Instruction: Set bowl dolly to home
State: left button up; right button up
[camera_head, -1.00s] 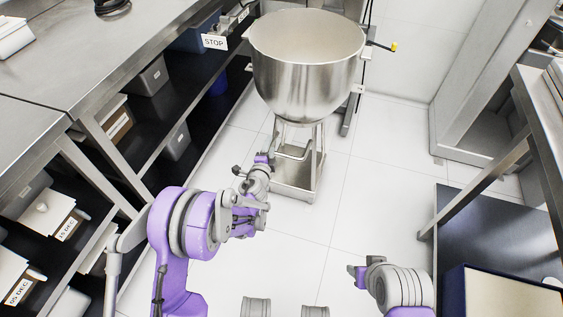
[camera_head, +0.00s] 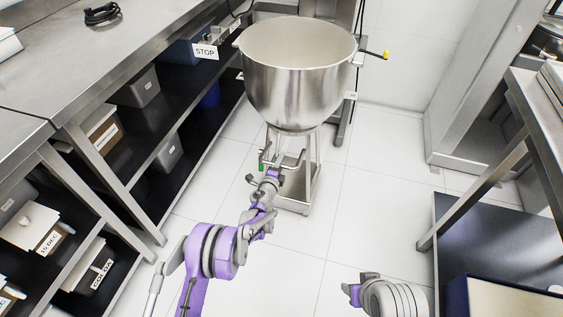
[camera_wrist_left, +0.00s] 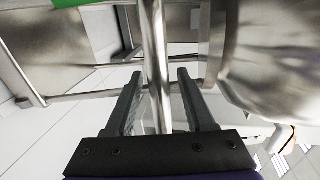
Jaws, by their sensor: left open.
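A large steel mixing bowl (camera_head: 296,85) is upright in the head view, over a steel frame (camera_head: 310,180) near the floor. I cannot tell which part of this frame is the bowl dolly. My left gripper (camera_head: 275,168) is low in front of the frame, below the bowl. In the left wrist view my left gripper (camera_wrist_left: 158,90) is open, with a shiny steel bar (camera_wrist_left: 156,50) running between its fingers. I cannot tell whether they touch it. A green piece (camera_wrist_left: 85,3) shows at the top edge. My right gripper (camera_head: 355,293) is low at right, its jaws unclear.
A steel bench (camera_head: 60,70) with dark shelves and bins lines the left side. A steel table (camera_head: 535,110) and a dark blue box (camera_head: 460,297) are at right. White floor (camera_head: 375,200) is clear between.

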pick_arm(q)
jog(key=shift+w+d, duration=0.2)
jog(key=shift+w, duration=0.25)
grip_shut()
dwell(1.2)
